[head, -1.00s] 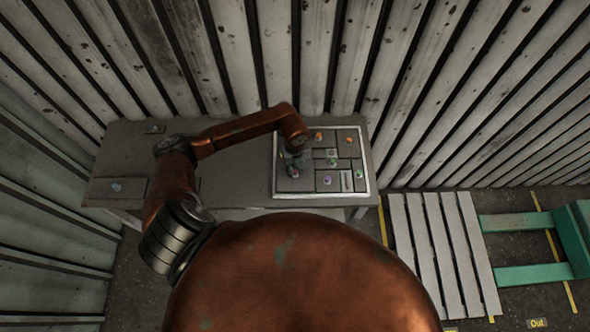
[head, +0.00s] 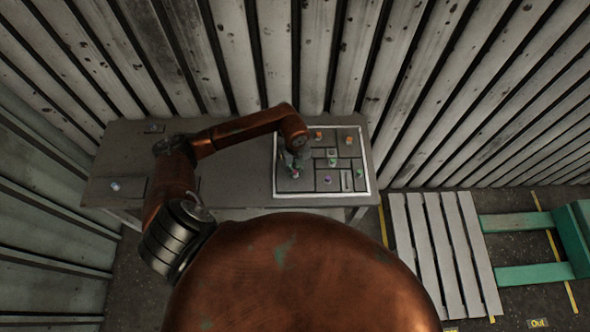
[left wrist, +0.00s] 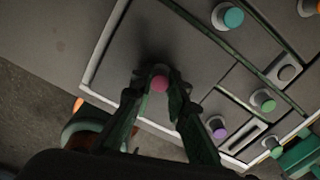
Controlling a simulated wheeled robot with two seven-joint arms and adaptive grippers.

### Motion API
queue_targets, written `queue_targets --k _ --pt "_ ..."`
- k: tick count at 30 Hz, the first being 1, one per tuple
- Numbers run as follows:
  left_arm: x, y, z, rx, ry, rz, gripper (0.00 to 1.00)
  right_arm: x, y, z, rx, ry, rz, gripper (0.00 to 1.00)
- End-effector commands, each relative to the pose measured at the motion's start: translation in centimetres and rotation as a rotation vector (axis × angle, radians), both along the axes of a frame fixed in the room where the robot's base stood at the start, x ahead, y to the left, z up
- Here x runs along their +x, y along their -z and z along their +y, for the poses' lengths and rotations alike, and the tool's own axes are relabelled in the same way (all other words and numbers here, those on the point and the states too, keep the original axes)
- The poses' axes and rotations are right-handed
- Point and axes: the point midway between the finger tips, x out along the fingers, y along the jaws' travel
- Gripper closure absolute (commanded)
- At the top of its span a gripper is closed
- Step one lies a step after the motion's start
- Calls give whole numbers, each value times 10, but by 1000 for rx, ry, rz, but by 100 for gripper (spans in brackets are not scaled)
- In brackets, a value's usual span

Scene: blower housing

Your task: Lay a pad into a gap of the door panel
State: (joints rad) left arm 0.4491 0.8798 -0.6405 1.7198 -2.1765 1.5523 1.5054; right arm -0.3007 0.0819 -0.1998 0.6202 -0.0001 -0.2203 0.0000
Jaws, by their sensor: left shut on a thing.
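The door panel (head: 368,178) is a grey board with a pale rim, lying on the right part of the table. My left gripper (left wrist: 160,78) is shut on the pink knob (left wrist: 160,85) of a grey pad, over the panel's near left corner. In the head view the gripper (head: 295,167) covers part of this pad. The pad lies within the rim as seen from above; I cannot tell whether it is fully seated. Other pads with knobs fill the panel, among them a purple-knobbed one (head: 327,181) and a green-knobbed one (left wrist: 263,101). My right gripper is not in view.
A blue-knobbed pad (head: 115,187) lies at the table's left end, and a small dark piece (head: 153,128) lies at the back left. The table's middle (head: 235,185) is bare. A corrugated wall stands behind. A slatted pallet (head: 440,245) is on the floor at right.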

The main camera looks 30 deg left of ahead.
Motion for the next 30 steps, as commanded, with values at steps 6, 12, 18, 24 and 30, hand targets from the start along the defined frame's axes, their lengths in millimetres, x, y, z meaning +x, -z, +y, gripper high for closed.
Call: queue_targets --k 6,12,18,24,30 --pt "0 2 0 -1 0 -1 100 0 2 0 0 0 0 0" --pt "0 1 0 -1 0 -1 100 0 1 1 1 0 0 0" --pt "0 3 0 -1 0 -1 100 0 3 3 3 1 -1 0" --pt "1 7 0 -1 0 -1 100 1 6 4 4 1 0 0" --pt "1 7 0 -1 0 -1 100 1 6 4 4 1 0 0"
